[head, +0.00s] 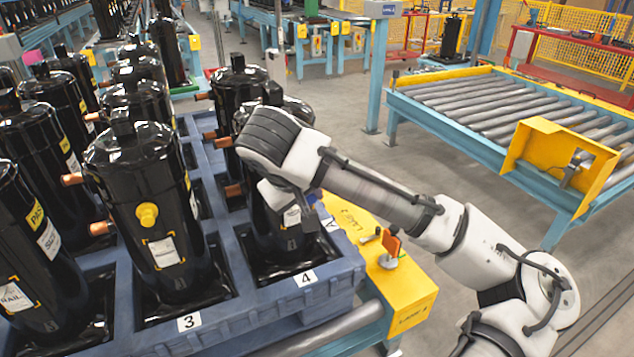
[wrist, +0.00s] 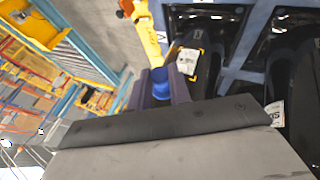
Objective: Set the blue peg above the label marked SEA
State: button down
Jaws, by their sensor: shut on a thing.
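My gripper (wrist: 160,88) is shut on the blue peg (wrist: 158,78), which shows between its fingers in the wrist view. In the head view the gripper is beside the front of the black compressor (head: 270,235) in slot 4, and the peg is mostly hidden. A white label with yellow corner marks (head: 292,216) on that compressor is partly covered by my gripper; it also shows in the wrist view (wrist: 187,62), just beyond the peg. Its wording is too small to read. I cannot tell whether the peg touches the compressor.
The slot 3 compressor (head: 140,190) carries a yellow peg (head: 147,214) above its label (head: 164,252). A label reading RAIL (head: 14,298) is at far left. The blue pallet (head: 225,310) holds several compressors with copper stubs. A yellow plate (head: 400,285) and roller conveyor (head: 500,105) are to the right.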

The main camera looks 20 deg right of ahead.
jog(key=shift+w+d, duration=0.1)
dwell(0.4)
jog(key=shift+w, duration=2.7)
jog(key=shift+w+p, duration=0.45)
jog(key=shift+w, duration=0.25)
dwell(0.3)
jog(key=c, duration=1.2)
grip_release()
jog(key=shift+a+r, duration=0.1)
jog(key=shift+a, duration=0.1)
